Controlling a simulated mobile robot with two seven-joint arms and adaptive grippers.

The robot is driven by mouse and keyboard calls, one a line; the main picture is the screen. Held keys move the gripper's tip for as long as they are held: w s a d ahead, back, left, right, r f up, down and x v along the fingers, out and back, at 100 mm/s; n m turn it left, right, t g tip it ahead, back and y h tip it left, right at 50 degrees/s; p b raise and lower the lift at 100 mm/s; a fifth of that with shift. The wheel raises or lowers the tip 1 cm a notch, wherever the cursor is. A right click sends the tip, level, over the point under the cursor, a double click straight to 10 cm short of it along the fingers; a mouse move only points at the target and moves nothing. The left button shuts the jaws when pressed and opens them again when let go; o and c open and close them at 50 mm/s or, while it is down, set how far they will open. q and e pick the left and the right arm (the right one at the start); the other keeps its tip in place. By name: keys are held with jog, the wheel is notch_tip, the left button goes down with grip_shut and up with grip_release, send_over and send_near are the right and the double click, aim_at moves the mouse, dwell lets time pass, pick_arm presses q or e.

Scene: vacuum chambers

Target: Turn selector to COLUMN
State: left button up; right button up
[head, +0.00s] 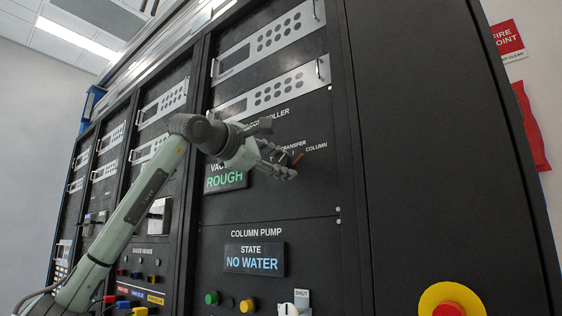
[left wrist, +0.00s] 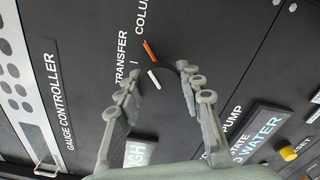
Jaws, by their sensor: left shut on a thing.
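The selector (left wrist: 166,76) is a dark knob on the black panel, with a white mark and an orange mark on its near side in the left wrist view. The fingers partly hide the knob in the head view. My right gripper is not in view.
A green ROUGH display (head: 225,180) sits below left of the gripper. A NO WATER display (head: 254,260), colored buttons (head: 212,298) and a white switch (head: 290,309) are lower. A red emergency button (head: 447,309) is at lower right. The panel right of the selector is bare.

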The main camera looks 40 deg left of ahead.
pick_arm(q)
jog(key=shift+m, duration=0.3)
jog(key=o, duration=1.2)
jog(key=shift+c, duration=0.2)
jog(key=s, duration=1.2)
jog(key=shift+a, duration=0.45)
